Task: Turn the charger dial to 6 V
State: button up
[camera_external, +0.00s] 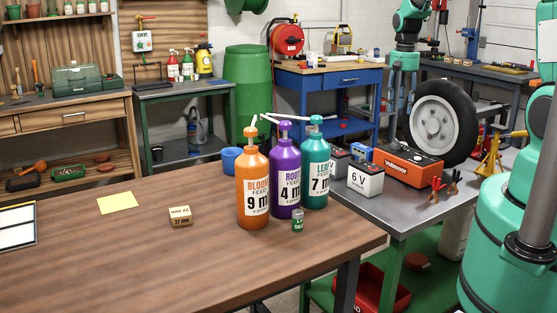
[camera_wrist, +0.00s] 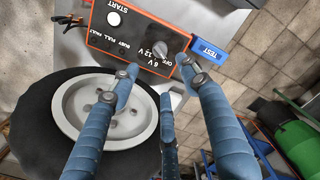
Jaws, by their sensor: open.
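The orange battery charger (camera_external: 408,167) sits on the grey metal bench at the right. In the wrist view the charger (camera_wrist: 124,42) fills the top, with a START button, small status labels and a grey dial (camera_wrist: 160,48). OFF, 12 V and 6 V marks lie near the dial; its pointer is too small to read. My gripper (camera_wrist: 158,72) is open and empty, with its fingers spread on either side of the dial's near side. I cannot tell that any finger touches it. In the external view my gripper (camera_external: 400,100) hangs behind the charger, beside the tire.
A tire (camera_external: 443,122) stands close beside the charger. A blue TEST box (camera_wrist: 207,54) is at the charger's other end. A white 6 V battery (camera_external: 365,179) and red clamps (camera_external: 436,189) are in front. Pump bottles (camera_external: 285,180) stand on the wooden table.

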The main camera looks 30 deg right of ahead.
aim_at(397, 140)
notch_tip(397, 140, down, 13)
jog(key=b, duration=0.3)
jog(key=shift+f, duration=0.15)
dwell(0.4)
jog(key=c, duration=1.2)
